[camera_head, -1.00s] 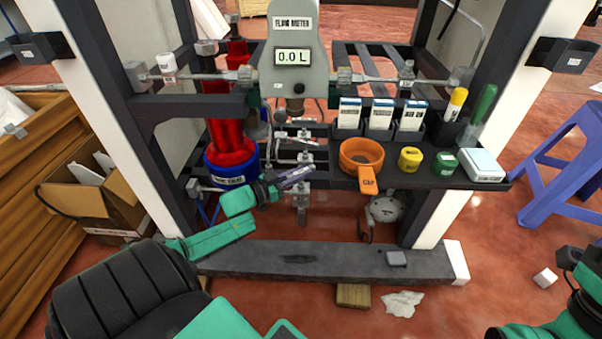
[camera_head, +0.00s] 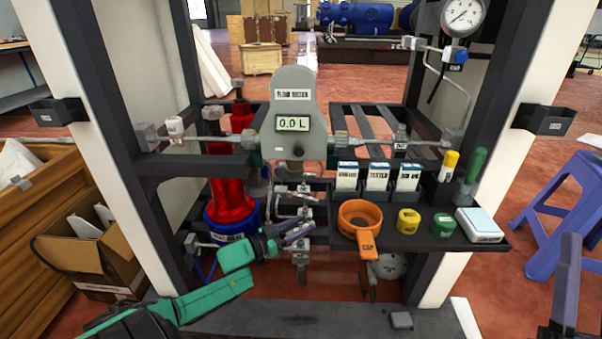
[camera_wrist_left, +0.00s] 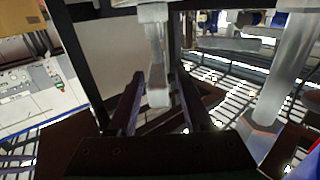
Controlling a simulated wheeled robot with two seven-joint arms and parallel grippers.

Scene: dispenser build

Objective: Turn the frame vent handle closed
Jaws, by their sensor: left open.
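My left gripper (camera_head: 304,234) reaches in from the left to the small pipework below the flow meter in the head view. In the left wrist view its two dark fingers (camera_wrist_left: 158,74) are open. A pale metal lever (camera_wrist_left: 157,94), which looks like the vent handle, hangs down between them, with a gap visible on each side. In the head view the silvery valve pipework (camera_head: 300,200) stands just above and behind the gripper; I cannot make out the handle's angle there. A dark finger of my right gripper (camera_head: 566,285) shows at the right edge, away from the frame.
The grey flow meter (camera_head: 294,105) reads 0.0 L. A red and blue filter housing (camera_head: 232,195) stands left of the gripper. A shelf (camera_head: 400,240) on the right holds an orange ring tool (camera_head: 359,215), yellow and green caps and several boxes. A blue stool (camera_head: 570,215) stands at right.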

